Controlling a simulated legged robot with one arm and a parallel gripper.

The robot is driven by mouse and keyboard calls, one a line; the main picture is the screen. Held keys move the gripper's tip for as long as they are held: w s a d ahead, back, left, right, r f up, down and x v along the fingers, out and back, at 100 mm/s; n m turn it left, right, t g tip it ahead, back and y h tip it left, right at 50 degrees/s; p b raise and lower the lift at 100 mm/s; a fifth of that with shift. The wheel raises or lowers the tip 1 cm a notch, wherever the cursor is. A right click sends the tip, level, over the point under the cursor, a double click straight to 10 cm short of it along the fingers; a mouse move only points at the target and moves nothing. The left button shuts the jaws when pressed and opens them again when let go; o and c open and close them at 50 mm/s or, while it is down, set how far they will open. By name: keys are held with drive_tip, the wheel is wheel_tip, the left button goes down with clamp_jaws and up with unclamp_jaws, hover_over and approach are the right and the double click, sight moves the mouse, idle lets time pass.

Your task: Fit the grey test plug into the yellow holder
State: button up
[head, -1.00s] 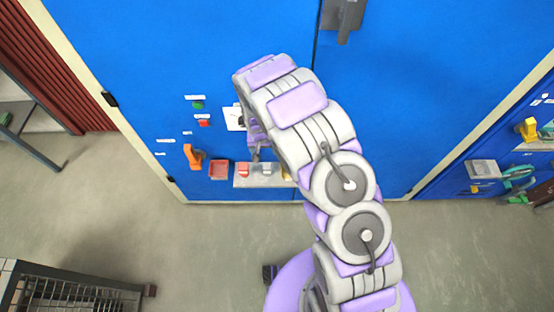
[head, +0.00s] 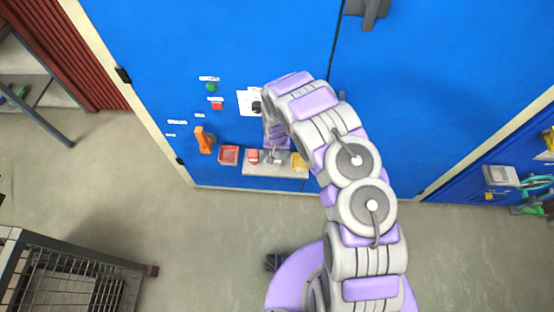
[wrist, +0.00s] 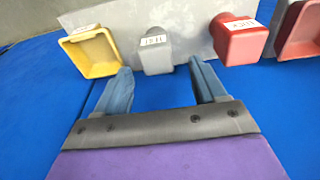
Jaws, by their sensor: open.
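The grey test plug (wrist: 154,52) sits at the grey shelf, straight ahead of my gripper (wrist: 158,84) in the wrist view. It carries a white label. My gripper is open and empty, with its two blue-grey fingers apart and short of the plug. The yellow holder (wrist: 92,54) is an open square cup just left of the plug in the wrist view. In the head view the yellow holder (head: 299,162) is at the right end of the shelf, and the grey plug (head: 277,158) is close by my gripper (head: 277,152).
A red labelled plug (wrist: 239,40) stands beside the grey one, with a red holder (wrist: 300,32) beyond it. The shelf (head: 262,170) is on a blue cabinet front. An orange handle (head: 204,140) and green and red buttons (head: 216,104) are nearby. A wire cart (head: 70,275) stands lower left.

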sight(278, 155)
drive_tip(key=shift+d+f, duration=0.15)
drive_tip(key=shift+f, duration=0.3)
wheel_tip(278, 155, down, 5)
drive_tip(key=shift+r+b, duration=0.2)
drive_tip(key=shift+b, duration=0.9)
drive_tip(key=shift+r, duration=0.1)
drive_tip(key=shift+c, duration=0.2)
drive_tip(key=c, duration=1.1)
